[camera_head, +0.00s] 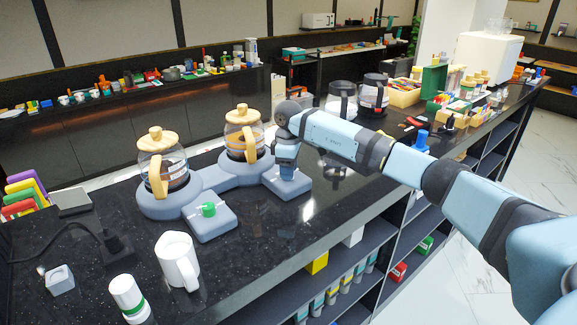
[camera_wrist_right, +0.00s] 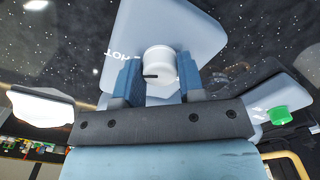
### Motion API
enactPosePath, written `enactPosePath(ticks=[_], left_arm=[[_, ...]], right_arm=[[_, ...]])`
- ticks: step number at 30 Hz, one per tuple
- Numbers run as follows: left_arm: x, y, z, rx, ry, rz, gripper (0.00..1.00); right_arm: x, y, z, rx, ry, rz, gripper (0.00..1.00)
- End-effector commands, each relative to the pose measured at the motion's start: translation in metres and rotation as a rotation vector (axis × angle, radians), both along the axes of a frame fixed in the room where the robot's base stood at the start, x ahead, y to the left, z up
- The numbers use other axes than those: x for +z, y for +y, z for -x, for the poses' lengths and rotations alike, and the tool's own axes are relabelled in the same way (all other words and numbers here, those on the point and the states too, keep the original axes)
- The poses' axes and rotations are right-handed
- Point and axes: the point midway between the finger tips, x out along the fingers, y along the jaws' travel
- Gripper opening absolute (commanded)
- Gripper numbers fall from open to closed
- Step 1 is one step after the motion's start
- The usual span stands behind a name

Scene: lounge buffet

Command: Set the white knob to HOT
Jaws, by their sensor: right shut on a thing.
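The white knob (camera_wrist_right: 160,62) stands on a blue-grey control block (camera_wrist_right: 190,25) in the right wrist view. A short dark mark shows on the knob's near side, and a HOT label shows on the block to its left. My right gripper (camera_wrist_right: 161,82) is shut on the knob, one finger on each side. In the head view my right gripper (camera_head: 286,172) points down over the right-hand control block (camera_head: 298,187) and hides the knob. I cannot tell the knob's exact setting. My left gripper is not in view.
A green knob (camera_head: 208,209) sits on the other block. Two glass pots with wooden lids (camera_head: 162,165) (camera_head: 243,135) stand on the warmer behind. A white mug (camera_head: 177,261) and a green-banded white container (camera_head: 129,298) stand at the front left. Bare dark counter lies right of the mug.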

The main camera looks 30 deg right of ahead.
Motion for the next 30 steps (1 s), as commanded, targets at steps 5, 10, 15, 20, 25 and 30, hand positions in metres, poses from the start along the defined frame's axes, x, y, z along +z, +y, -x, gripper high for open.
enactPosePath(ticks=[5, 10, 15, 20, 25, 30], left_arm=[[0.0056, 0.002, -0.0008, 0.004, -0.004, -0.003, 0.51], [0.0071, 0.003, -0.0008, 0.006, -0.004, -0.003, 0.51], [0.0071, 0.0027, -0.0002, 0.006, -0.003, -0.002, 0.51], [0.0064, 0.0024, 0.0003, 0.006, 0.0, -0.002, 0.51], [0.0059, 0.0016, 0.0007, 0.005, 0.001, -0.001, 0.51], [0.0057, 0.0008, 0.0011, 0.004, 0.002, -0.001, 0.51]], right_arm=[[0.0028, -0.0012, -0.0006, -0.084, -0.004, 0.001, 0.12], [0.0024, -0.0012, -0.0007, -0.129, -0.004, 0.001, 0.12], [0.0021, -0.0012, -0.0007, -0.147, -0.004, 0.001, 0.12], [0.002, -0.0012, -0.0007, -0.149, -0.004, 0.0, 0.12], [0.002, -0.001, -0.0007, -0.148, -0.004, 0.0, 0.12], [0.0015, -0.0007, -0.0005, -0.147, -0.003, 0.0, 0.61]])
